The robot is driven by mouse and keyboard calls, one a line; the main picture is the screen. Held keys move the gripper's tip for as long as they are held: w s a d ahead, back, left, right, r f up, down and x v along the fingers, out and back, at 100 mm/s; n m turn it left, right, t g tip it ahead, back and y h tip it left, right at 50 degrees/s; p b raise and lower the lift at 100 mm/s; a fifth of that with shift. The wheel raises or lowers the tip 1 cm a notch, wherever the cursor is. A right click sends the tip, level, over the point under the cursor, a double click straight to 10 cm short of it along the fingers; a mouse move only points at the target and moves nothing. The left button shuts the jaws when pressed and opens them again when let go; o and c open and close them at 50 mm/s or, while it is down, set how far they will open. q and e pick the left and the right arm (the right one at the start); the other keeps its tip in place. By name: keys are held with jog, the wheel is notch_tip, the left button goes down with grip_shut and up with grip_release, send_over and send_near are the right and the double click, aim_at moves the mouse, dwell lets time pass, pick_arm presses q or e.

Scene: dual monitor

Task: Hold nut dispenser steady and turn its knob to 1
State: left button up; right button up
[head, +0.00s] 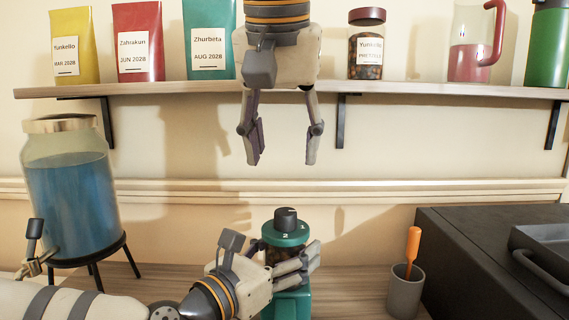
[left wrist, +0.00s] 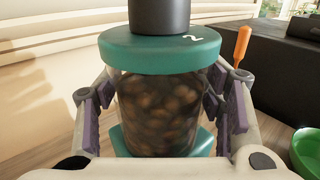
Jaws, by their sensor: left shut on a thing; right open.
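The nut dispenser has a clear jar of brown nuts (left wrist: 160,112), a green lid (head: 285,236) and a green base (head: 291,303). It stands upright on the counter. A black knob (head: 286,218) sits on top of the lid. White numerals show on the lid, with a 2 at the front; where the knob points is too small to tell. My left gripper (head: 298,262) is shut around the jar, its fingers on both sides in the left wrist view (left wrist: 160,100). My right gripper (head: 280,145) is open and empty, pointing down above the knob and apart from it.
A blue-liquid dispenser (head: 72,190) stands at the left. A grey cup (head: 405,292) with an orange-handled tool (head: 413,245) and a black appliance (head: 490,262) are at the right. A shelf (head: 420,91) with bags and jars runs behind. A green bowl (left wrist: 306,150) shows in the left wrist view.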

pick_arm(q)
jog(key=o, duration=2)
